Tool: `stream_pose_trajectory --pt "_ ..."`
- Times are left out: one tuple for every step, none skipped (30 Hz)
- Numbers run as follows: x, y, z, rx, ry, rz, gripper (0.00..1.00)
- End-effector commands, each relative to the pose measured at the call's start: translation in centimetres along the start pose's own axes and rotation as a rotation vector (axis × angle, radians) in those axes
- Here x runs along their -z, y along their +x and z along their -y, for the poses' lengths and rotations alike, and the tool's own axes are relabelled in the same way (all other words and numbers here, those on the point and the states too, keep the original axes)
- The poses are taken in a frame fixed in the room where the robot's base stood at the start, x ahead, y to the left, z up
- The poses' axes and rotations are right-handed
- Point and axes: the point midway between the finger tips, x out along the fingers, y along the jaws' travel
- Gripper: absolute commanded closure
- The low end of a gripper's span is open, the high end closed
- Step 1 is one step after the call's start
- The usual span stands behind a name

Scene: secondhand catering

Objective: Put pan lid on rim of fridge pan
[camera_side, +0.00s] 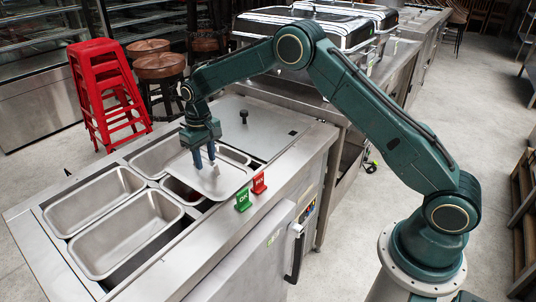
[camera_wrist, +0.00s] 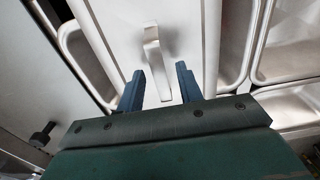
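The pan lid (camera_side: 222,183) is a flat steel plate lying over part of the pan openings, near the counter's front edge. In the wrist view the lid (camera_wrist: 118,32) has a raised strap handle (camera_wrist: 153,55). My gripper (camera_side: 205,162) is above the lid, pointing down. In the wrist view its two blue fingers (camera_wrist: 161,82) stand apart on either side of the handle, with a gap on both sides. The fridge pan (camera_side: 178,190) under the lid is partly hidden, with something red inside. I cannot tell whether the lid rests evenly on its rim.
Open steel pans (camera_side: 130,232) fill the counter's left part. A flat steel cover (camera_side: 262,130) with a black knob (camera_side: 243,116) lies at the back right. A green sign (camera_side: 242,201) and red sign (camera_side: 259,183) stand on the front edge. Red stools (camera_side: 100,85) stand behind.

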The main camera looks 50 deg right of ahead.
Motion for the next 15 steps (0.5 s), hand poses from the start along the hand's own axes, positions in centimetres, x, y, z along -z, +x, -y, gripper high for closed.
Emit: stream_pose_trajectory --pt "0.0 -0.1 0.0 0.0 0.0 -0.001 0.64" --pt "0.0 -0.1 0.0 0.0 0.0 -0.001 0.64" --pt "0.0 -0.1 0.0 0.0 0.0 -0.001 0.64" --pt "0.0 -0.1 0.0 0.0 0.0 -0.001 0.64" --pt "0.0 -0.1 0.0 0.0 0.0 -0.001 0.64" --pt "0.0 -0.1 0.0 0.0 0.0 -0.001 0.64" --pt "0.0 -0.1 0.0 0.0 0.0 -0.001 0.64" --pt "0.0 -0.1 0.0 0.0 0.0 -0.001 0.64" --pt "0.0 -0.2 0.0 0.0 0.0 -0.001 0.64" --pt "0.0 -0.2 0.0 0.0 0.0 -0.002 0.64" --pt "0.1 -0.3 0.0 0.0 0.0 -0.002 0.64" --pt "0.1 -0.5 0.0 0.0 0.0 -0.002 0.64" --pt "0.1 -0.7 0.0 0.0 0.0 -0.002 0.64" --pt "0.1 -0.8 0.0 0.0 0.0 -0.002 0.64" --pt "0.1 -1.1 0.0 0.0 0.0 -0.003 0.64"
